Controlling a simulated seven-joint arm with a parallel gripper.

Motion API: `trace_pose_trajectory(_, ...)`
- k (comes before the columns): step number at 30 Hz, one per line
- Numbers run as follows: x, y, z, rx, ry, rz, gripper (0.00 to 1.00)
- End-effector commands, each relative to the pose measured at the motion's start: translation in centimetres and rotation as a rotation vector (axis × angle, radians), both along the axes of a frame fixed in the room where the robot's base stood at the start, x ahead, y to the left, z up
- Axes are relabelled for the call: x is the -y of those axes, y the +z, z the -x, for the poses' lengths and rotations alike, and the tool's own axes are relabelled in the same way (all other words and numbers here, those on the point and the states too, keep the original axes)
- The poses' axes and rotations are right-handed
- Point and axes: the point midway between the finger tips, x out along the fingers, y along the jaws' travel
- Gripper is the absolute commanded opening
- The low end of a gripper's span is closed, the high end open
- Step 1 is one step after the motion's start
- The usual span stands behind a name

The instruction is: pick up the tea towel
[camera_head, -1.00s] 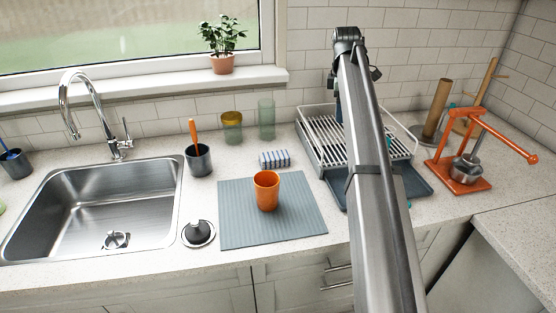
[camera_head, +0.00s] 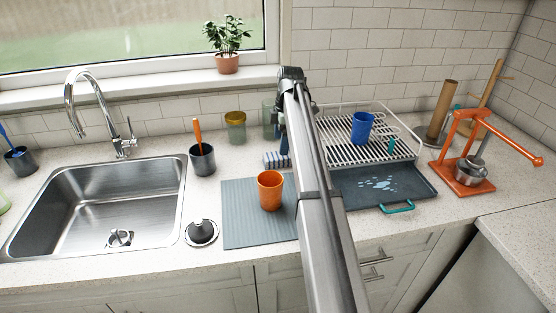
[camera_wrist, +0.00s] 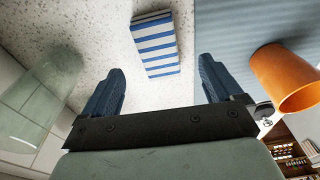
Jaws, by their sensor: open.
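The tea towel (camera_head: 272,161) is a small folded cloth with blue and white stripes. It lies on the speckled counter behind the grey ribbed mat, partly hidden by my gripper and arm in the head view. In the wrist view the tea towel (camera_wrist: 156,45) lies beyond the fingertips, roughly between their lines, with nothing between the fingers. My gripper (camera_wrist: 160,75) is open and empty, with its two blue fingers spread. In the head view my gripper (camera_head: 284,146) hangs at the towel's right end; its exact height above the counter is unclear.
An orange cup (camera_head: 270,190) stands on the grey mat (camera_head: 240,225), near the right finger in the wrist view. A greenish glass (camera_wrist: 40,85) stands close on the left there. A dish rack (camera_head: 345,140) with a blue cup (camera_head: 362,127) stands to the right.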

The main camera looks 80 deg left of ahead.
Motion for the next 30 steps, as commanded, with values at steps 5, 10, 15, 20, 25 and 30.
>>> trace_pose_trajectory(5,0.0,-1.6,0.2,0.0,0.0,-0.001,0.93)
trace_pose_trajectory(10,0.0,-2.4,0.4,0.0,-0.001,0.0,0.93)
trace_pose_trajectory(15,-0.1,-4.5,0.8,0.0,-0.001,0.001,0.93)
trace_pose_trajectory(20,-0.1,-6.3,1.1,0.001,-0.001,0.0,0.93)
trace_pose_trajectory(25,-0.2,-6.8,1.1,0.001,-0.001,-0.001,0.93)
trace_pose_trajectory(30,-0.2,-6.8,1.1,0.001,-0.001,-0.001,0.87)
